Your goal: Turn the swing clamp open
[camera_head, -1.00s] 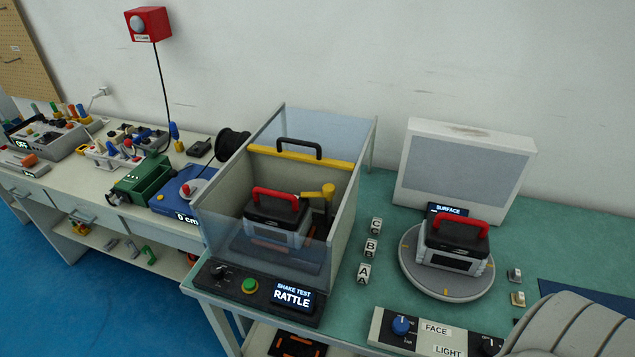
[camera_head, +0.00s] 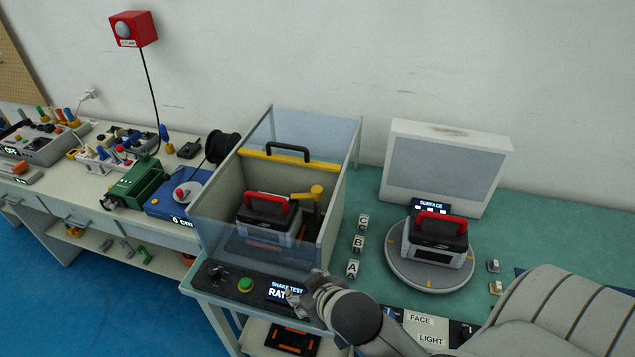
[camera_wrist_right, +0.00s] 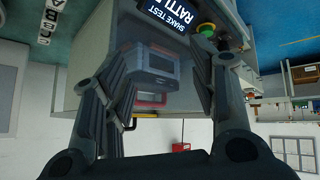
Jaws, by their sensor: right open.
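The swing clamp (camera_head: 312,192) has a yellow handle on a dark post. It stands inside the shake test box (camera_head: 335,215), to the right of a grey-and-black unit with a red handle (camera_head: 268,217). The clamp's yellow arm points left, toward the unit's top. My right gripper (camera_head: 303,290) is outside the box, in front of its lower front edge, and overlaps the control panel's display. In the right wrist view its fingers (camera_wrist_right: 158,75) are spread with nothing held between them; the boxed unit (camera_wrist_right: 150,70) shows beyond. The left gripper is out of view.
A yellow bar with a black handle (camera_head: 288,148) crosses the box top; a clear panel covers its front. A second unit (camera_head: 435,240) sits on a round turntable (camera_head: 405,275) at the right. Lettered blocks (camera_head: 357,244) stand between. A green button (camera_head: 245,285) is on the panel.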

